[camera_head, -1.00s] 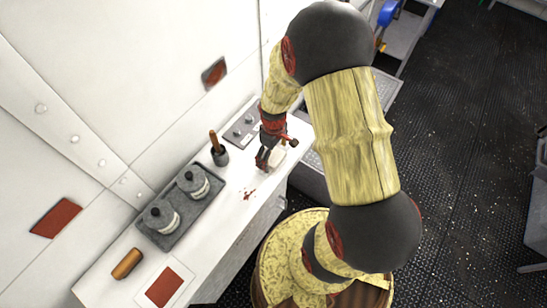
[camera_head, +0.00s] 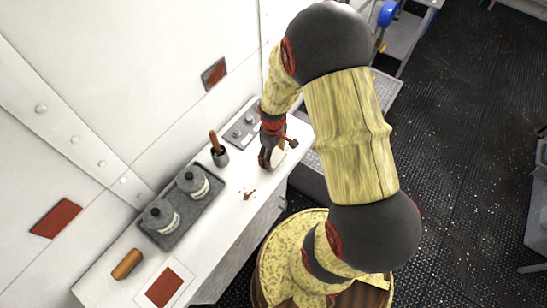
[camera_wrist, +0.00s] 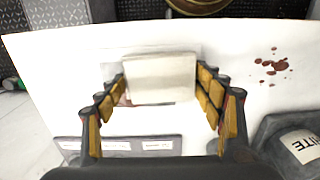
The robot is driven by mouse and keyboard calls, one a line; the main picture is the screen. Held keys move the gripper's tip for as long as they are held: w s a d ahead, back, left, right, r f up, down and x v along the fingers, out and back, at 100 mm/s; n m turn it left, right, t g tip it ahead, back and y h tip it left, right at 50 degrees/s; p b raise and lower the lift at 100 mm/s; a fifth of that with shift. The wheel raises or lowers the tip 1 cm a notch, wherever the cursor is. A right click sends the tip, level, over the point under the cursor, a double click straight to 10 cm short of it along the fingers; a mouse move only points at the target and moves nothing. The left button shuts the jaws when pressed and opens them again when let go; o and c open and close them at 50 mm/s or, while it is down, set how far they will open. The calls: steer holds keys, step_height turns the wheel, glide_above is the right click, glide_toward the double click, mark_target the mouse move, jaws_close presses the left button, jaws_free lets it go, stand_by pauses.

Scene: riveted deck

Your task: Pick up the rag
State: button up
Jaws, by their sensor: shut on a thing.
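The rag is a pale cream, folded-looking square. In the wrist view the rag (camera_wrist: 160,79) sits between the two rows of finger pads, over the white counter. In the head view a small part of the rag (camera_head: 278,157) shows beside the fingers. My gripper (camera_head: 268,159) is shut on the rag at the counter's right part. In the wrist view my gripper (camera_wrist: 163,84) has its fingers at the rag's left and right sides. I cannot tell whether the rag is clear of the counter.
The white counter (camera_head: 215,220) bears a dark tray (camera_head: 182,212) with two lidded pots, a dark cup (camera_head: 220,157) with a brown handle, a brown roller (camera_head: 127,264) and a red-centred card (camera_head: 163,288). Red-brown spots (camera_wrist: 271,62) mark the counter. The wall stands behind.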

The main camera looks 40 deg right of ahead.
mark_target(273, 156)
steer(key=shift+c, duration=0.4)
steer(key=shift+r, duration=0.55)
step_height(273, 156, up, 2)
steer(key=shift+r, duration=0.15)
steer(key=s+a+r+p, duration=0.1)
steer(key=s+a+r, duration=0.4)
steer(key=s+r, duration=0.4)
steer(key=s, duration=0.4)
steer(key=shift+a+r+p, duration=0.2)
steer(key=shift+r+p, duration=0.1)
steer(key=shift+p, duration=0.1)
steer(key=o, duration=0.6)
steer(key=c, duration=0.4)
